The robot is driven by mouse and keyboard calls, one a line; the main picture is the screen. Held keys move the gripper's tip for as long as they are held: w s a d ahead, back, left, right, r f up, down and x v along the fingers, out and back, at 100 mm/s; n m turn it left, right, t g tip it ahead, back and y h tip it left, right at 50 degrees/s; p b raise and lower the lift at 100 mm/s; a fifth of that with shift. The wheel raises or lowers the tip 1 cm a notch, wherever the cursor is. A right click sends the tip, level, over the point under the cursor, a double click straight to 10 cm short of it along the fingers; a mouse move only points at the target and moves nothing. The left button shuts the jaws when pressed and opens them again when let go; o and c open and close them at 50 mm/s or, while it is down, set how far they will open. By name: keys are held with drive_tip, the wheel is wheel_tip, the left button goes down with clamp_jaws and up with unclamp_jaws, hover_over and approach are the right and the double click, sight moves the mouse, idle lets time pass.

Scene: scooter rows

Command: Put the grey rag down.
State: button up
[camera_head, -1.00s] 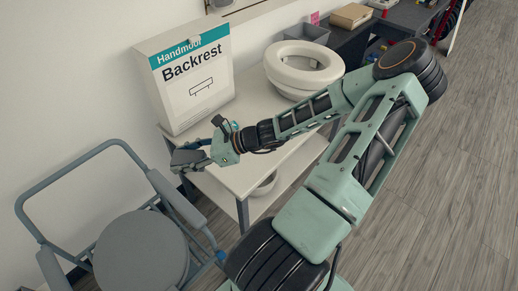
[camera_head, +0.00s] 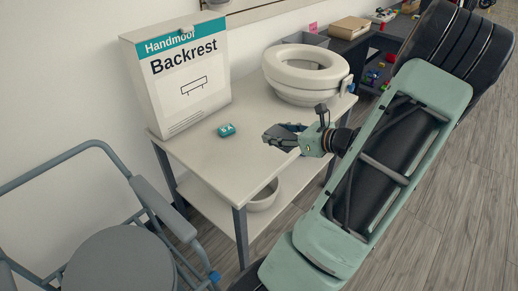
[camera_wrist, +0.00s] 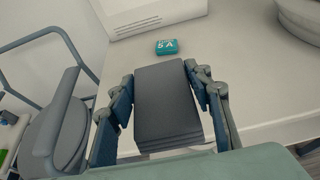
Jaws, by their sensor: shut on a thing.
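The grey rag (camera_wrist: 165,95) is a dark, folded, layered block between my gripper's two fingers in the wrist view. My gripper (camera_wrist: 163,88) is shut on its sides. In the head view my gripper (camera_head: 276,135) reaches in from the right, by the front right part of the white table top (camera_head: 205,158). The rag is hard to tell apart from the fingers there. In the wrist view the table top lies beyond and around the rag; I cannot tell the gap beneath it.
A small teal box (camera_head: 226,130) lies on the table, before a large "Backrest" carton (camera_head: 185,80). A cream raised toilet seat (camera_head: 303,72) stands at the back right. A grey commode chair (camera_head: 120,262) is at front left. The table's front middle is clear.

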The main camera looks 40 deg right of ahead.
drive_tip(key=w+d+f+b, duration=0.1)
drive_tip(key=w+f, duration=0.2)
drive_tip(key=w, duration=0.4)
drive_tip(key=b, duration=0.1)
hover_over(258, 147)
drive_tip(key=f, duration=0.5)
drive_tip(key=shift+s+a, duration=0.15)
drive_tip(key=shift+s, duration=0.2)
drive_tip(key=shift+w+f, duration=0.15)
drive_tip(key=shift+f, duration=0.15)
drive_tip(key=shift+w+f+b, duration=0.15)
drive_tip(key=shift+f+b, duration=0.15)
drive_tip(key=shift+f, duration=0.55)
drive_tip(key=shift+w+f+b, duration=0.1)
drive_tip(key=shift+f+b, duration=0.15)
drive_tip(key=shift+f, duration=0.6)
drive_tip(key=shift+f, duration=0.15)
drive_tip(key=o, duration=1)
drive_tip(key=shift+o, duration=0.2)
